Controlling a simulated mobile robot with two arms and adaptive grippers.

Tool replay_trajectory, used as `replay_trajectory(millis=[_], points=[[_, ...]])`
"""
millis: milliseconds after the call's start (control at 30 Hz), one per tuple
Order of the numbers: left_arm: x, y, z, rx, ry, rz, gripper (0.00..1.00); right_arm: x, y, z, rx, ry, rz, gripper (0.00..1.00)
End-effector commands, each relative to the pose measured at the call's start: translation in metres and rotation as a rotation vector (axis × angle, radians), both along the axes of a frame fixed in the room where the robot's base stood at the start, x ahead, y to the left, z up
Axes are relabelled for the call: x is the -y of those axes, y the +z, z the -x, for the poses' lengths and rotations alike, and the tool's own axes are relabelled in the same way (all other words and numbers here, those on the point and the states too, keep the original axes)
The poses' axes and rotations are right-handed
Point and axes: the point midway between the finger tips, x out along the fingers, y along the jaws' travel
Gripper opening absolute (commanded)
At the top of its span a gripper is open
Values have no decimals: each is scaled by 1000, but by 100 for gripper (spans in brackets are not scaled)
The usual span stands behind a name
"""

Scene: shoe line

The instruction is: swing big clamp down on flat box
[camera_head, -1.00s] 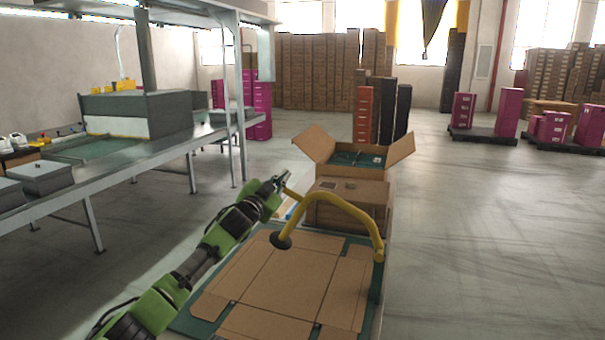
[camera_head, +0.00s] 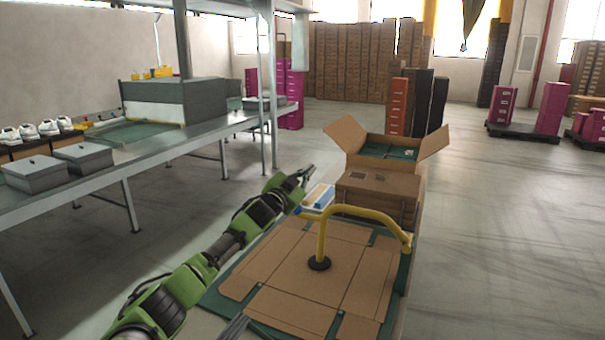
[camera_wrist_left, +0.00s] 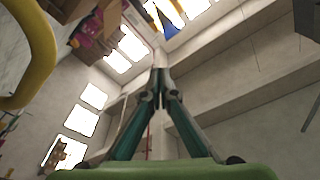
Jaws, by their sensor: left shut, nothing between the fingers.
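The big clamp (camera_head: 322,236) is a yellow bent tube with a round black pad. It arches over the flat box (camera_head: 290,262), an unfolded brown cardboard blank on a green board. The black pad (camera_head: 319,262) is down at the cardboard and appears to rest on it. My right gripper does not show.
A closed brown carton (camera_head: 378,196) and an open carton (camera_head: 388,148) stand just behind the flat box. A long grey bench (camera_head: 150,153) with grey boxes and white shoes runs along the left.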

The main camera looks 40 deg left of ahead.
Motion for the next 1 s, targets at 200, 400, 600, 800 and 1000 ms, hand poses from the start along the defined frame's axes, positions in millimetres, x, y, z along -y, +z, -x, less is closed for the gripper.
replay_trajectory(millis=[200,400,600,800,1000], points=[[3,37,-2,2,1,1,0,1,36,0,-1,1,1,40],[11,26,21,-2,-1,-2,0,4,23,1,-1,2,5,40],[18,22,50,-2,0,-3,0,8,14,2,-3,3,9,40],[25,19,76,-2,1,-1,0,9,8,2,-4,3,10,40],[29,20,90,0,1,-1,0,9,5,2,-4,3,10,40]])
